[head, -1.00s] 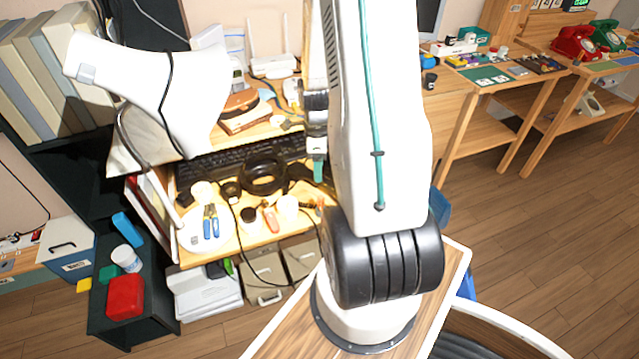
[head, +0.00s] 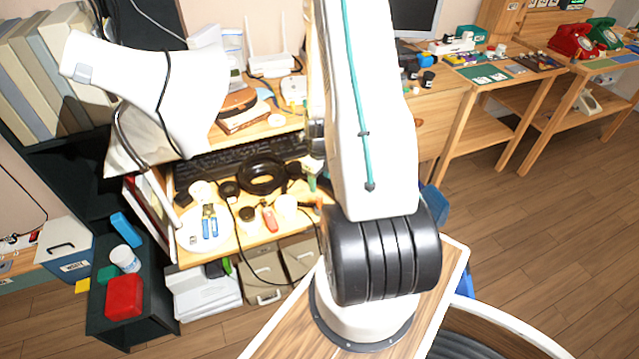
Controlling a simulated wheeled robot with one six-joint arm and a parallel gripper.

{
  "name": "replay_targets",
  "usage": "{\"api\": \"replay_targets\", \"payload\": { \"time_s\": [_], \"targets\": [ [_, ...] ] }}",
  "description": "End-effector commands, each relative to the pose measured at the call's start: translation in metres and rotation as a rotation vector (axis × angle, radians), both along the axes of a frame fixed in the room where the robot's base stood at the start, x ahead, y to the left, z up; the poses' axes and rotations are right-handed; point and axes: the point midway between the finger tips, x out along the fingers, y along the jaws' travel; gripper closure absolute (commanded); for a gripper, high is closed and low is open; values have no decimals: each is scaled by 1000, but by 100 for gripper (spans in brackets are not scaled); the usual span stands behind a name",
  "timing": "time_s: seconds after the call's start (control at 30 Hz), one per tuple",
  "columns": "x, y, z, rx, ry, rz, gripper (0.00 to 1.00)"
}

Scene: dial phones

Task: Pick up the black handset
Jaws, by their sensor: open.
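I cannot pick out a black handset with certainty. Small dark items lie on the desk, among them a black ring-shaped item (head: 262,175) and a dark piece (head: 294,171) to its right. My gripper (head: 315,150) shows only in part at the left edge of my white arm, above the right part of the desk. Its fingers are small and mostly hidden, and I see nothing held in it. The arm covers the desk's right end.
A black keyboard (head: 225,157) lies behind the ring. A white plate (head: 203,230) with blue-handled pliers is at the desk's front left. Red (head: 571,42) and green (head: 602,34) phones stand far right. The floor at right is clear.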

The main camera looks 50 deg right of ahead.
Motion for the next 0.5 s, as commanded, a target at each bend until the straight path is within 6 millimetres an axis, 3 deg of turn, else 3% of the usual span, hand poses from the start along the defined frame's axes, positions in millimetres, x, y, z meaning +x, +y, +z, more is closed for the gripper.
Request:
{"api": "replay_targets", "payload": {
  "time_s": [0.23, 0.27, 0.43, 0.5],
  "targets": [
    [0, 0, -2, 0, 0, 0, 45],
    [0, 0, -2, 0, 0, 0, 51],
    [0, 0, -2, 0, 0, 0, 98],
    [0, 0, -2, -1, -1, 0, 100]
  ]
}}
